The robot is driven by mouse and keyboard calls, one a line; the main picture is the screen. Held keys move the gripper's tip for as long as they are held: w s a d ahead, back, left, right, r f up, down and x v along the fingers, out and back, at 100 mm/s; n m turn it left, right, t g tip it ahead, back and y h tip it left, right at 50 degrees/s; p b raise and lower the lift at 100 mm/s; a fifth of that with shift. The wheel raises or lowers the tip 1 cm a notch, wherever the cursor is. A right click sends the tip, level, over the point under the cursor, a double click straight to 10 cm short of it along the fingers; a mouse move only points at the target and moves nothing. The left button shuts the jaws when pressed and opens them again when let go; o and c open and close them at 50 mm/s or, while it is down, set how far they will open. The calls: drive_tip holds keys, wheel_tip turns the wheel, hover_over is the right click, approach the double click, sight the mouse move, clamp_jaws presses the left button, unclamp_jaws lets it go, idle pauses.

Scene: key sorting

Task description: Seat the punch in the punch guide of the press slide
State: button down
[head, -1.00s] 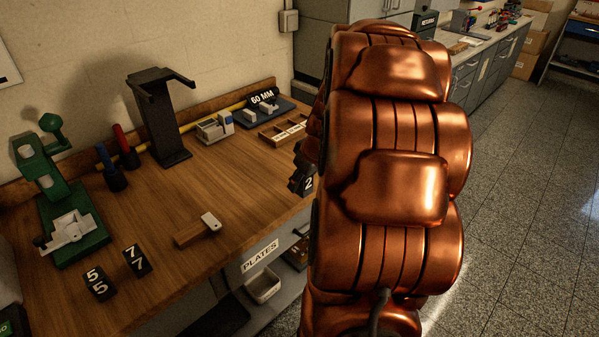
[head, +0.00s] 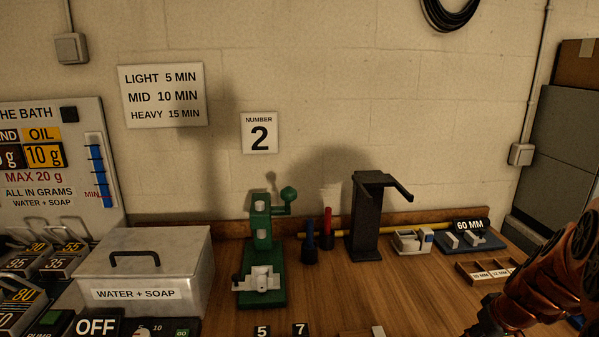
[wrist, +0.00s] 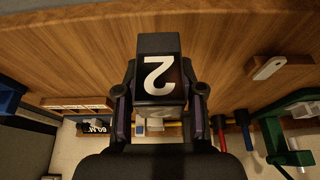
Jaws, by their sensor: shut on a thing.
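My gripper (wrist: 160,105) is shut on a dark block-shaped punch (wrist: 158,45) marked with a white 2, between its two fingers in the wrist view. The punch is over the wooden bench top. The green press (head: 263,240) stands on the bench left of centre in the head view, with a pale vise (head: 259,279) on its base. Its green frame also shows at the right of the wrist view (wrist: 275,138), apart from the punch. The punch guide is too small to make out clearly. In the head view my arm is at the lower right and the held punch is not visible.
Punches marked 5 (head: 262,331) and 7 (head: 300,329) stand near the bottom edge. Right of the press are blue and red-handled tools (head: 309,243), a black stand (head: 364,225) and a divided tray (head: 487,273). A metal bath (head: 148,270) stands left. A wall sign (head: 260,133) reads NUMBER 2.

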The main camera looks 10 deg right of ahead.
drive_tip(key=w+a+r+p, duration=0.1)
drive_tip(key=w+a+p, duration=0.3)
drive_tip(key=w+a, duration=0.3)
drive_tip(key=w+a+p, duration=0.4)
drive_tip(key=w+a, duration=0.4)
drive_tip(key=a, duration=1)
drive_tip(key=shift+w+r, duration=0.2)
drive_tip(key=shift+r, duration=0.2)
drive_tip(key=shift+d, duration=0.1)
